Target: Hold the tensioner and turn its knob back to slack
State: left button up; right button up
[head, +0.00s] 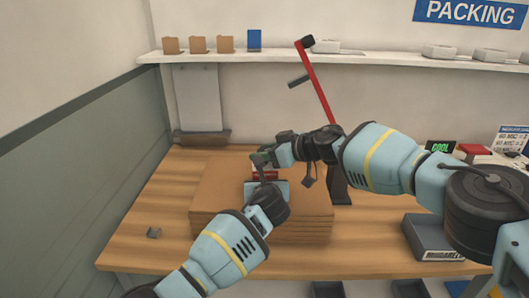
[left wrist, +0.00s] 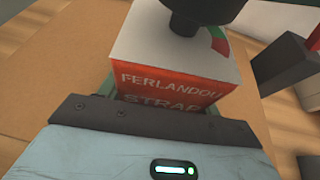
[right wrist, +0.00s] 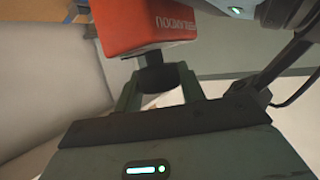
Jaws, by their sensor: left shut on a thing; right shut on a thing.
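The tensioner is a red box with a white top, lettered "FERLANDOU STRAP", in the left wrist view (left wrist: 170,82). In the head view only a red strip of it (head: 264,174) shows between my grippers, above the cardboard stack. My left gripper (head: 266,186) is shut on the tensioner's body. The black knob (left wrist: 203,12) stands on the white top, beside a green and red dial mark (left wrist: 217,40). My right gripper (head: 264,158) is shut on the knob, which sits between its fingers in the right wrist view (right wrist: 157,76). The knob is hidden in the head view.
A stack of brown cardboard (head: 212,205) lies on the wooden table (head: 125,240). A red lever (head: 316,80) rises behind my right arm. A shelf (head: 380,59) runs along the wall.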

jog(key=shift+w+r+n+g+y, duration=0.2)
jog(key=shift+n+g+y, duration=0.1)
jog(key=shift+n, duration=0.1)
jog(key=shift+c, duration=0.4)
jog(key=shift+s+d+f+n+g, duration=0.1)
jog(key=shift+s+n+g, duration=0.05)
jog(key=shift+n+g, duration=0.2)
jog(key=o, duration=1)
jog(key=shift+c, duration=0.2)
jog(key=shift+g, duration=0.25)
jog(key=shift+d, duration=0.1)
jog(key=v, duration=1.1)
jog(key=shift+s+d, duration=0.25)
jog(key=shift+d, duration=0.1)
